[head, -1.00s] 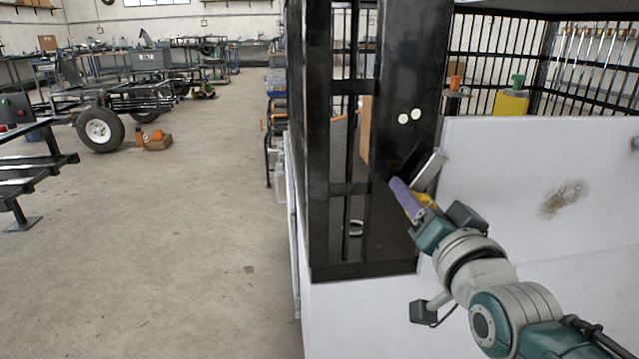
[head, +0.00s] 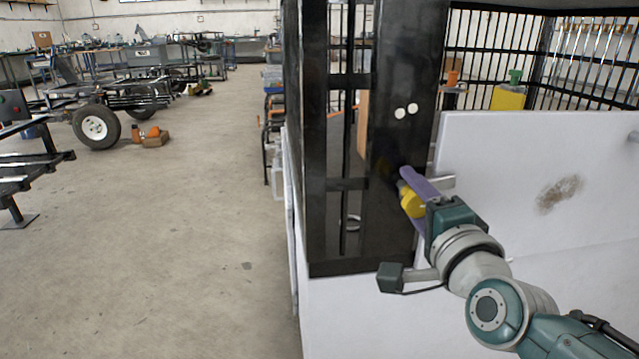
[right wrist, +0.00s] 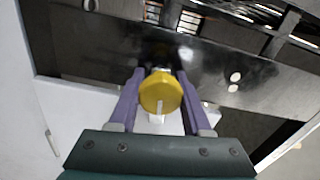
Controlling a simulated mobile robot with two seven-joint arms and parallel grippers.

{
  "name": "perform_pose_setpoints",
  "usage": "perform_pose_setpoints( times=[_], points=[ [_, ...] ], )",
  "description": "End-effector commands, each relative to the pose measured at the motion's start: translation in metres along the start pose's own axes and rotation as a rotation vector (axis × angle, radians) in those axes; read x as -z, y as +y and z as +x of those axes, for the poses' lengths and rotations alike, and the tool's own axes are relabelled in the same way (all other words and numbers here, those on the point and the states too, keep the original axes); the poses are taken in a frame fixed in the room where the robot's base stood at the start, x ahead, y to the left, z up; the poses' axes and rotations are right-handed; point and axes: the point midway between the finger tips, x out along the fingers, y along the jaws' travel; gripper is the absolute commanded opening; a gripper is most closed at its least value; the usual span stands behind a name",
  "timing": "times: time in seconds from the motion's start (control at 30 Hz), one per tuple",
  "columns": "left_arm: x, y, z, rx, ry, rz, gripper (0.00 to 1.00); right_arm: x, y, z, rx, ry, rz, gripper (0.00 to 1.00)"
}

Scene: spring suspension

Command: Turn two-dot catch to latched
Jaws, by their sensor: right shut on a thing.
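The two-dot catch has a yellow knob (head: 411,201) on the black panel (head: 395,140), below two white dots (head: 406,111). A short grey bar (head: 442,181) sticks out to the right behind my gripper, close to level. My right gripper (head: 408,194) is shut on the yellow knob. In the right wrist view the knob (right wrist: 160,92) sits between the two purple fingers, and the two dots (right wrist: 234,82) show to its right. The knob's back and its mount are hidden. My left gripper is not in view.
A white panel (head: 500,165) stands right of the black frame, with a brown smudge (head: 558,194) on it. Black bars (head: 490,50) enclose the space behind. Open concrete floor (head: 170,240) lies to the left, with a wheeled trailer frame (head: 97,127) farther off.

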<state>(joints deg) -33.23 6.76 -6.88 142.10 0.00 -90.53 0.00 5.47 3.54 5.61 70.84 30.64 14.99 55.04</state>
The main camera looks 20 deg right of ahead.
Motion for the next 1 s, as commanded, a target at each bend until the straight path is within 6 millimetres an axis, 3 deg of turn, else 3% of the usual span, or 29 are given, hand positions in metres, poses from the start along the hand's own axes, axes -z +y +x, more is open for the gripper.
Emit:
perform_pose_setpoints(
  times=[0.33,0.87,0.9,1.0],
  points=[
    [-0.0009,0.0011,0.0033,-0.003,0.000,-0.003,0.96,-0.0003,0.0013,-0.0003,-0.002,-0.001,0.137,0.00],
    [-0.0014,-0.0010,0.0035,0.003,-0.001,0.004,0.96,-0.0005,0.0010,-0.0002,-0.002,-0.001,0.163,0.00],
    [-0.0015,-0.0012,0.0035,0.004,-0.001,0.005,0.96,-0.0004,0.0009,-0.0002,-0.002,-0.001,0.163,0.51],
    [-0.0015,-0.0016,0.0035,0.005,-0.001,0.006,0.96,-0.0004,0.0009,-0.0002,-0.001,-0.001,0.161,0.62]
  ],
)
